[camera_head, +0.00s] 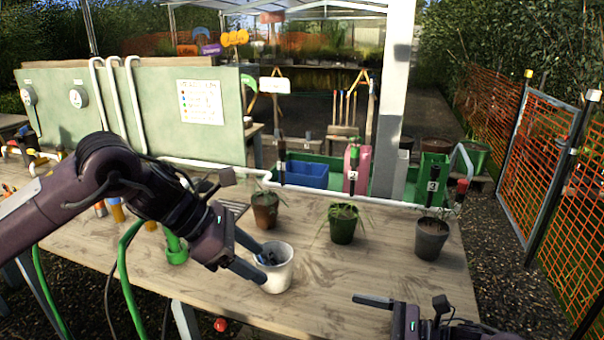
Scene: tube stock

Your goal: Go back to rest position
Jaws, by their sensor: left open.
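My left gripper (262,265) reaches in from the left over the wooden table. It is open, with its fingertips at the left side of a white pot (279,277). One finger shows at the pot's rim and the other lower, in front of its side; I cannot tell whether they touch it. Something dark shows in the pot's mouth. My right gripper (372,301) shows only partly at the bottom right, over the table's front edge. One finger points left; its opening cannot be made out.
A white pipe (330,197) runs along the back. A green hose (124,270) hangs at left. Bare tabletop lies between the pots and the front edge.

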